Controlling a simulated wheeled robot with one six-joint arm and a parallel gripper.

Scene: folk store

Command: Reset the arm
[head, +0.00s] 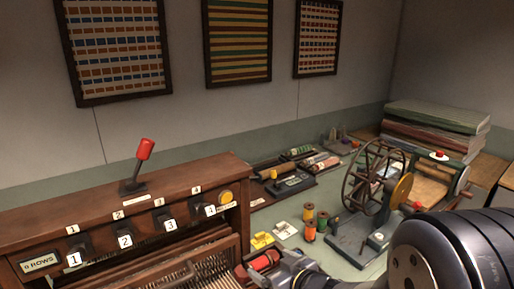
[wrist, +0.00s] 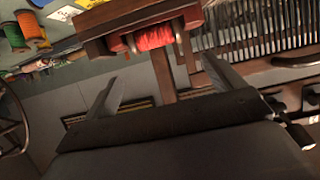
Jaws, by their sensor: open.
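My arm (head: 437,252) comes in from the lower right of the head view. My gripper (wrist: 160,67) shows in the wrist view with its two grey fingers wide apart and nothing held between them. A red spool (wrist: 155,38) in a wooden holder appears past the fingers. In the head view the same red spool (head: 264,261) is beside the wrist end of my arm at the bottom. The fingertips are hard to make out in the head view.
A wooden loom (head: 120,212) with a red-handled lever (head: 145,150) and numbered switches stands at left. Thread spools (head: 309,222), a spoked wheel (head: 372,178) and a stack of cloth (head: 437,125) occupy the bench. Framed textiles (head: 238,42) hang behind.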

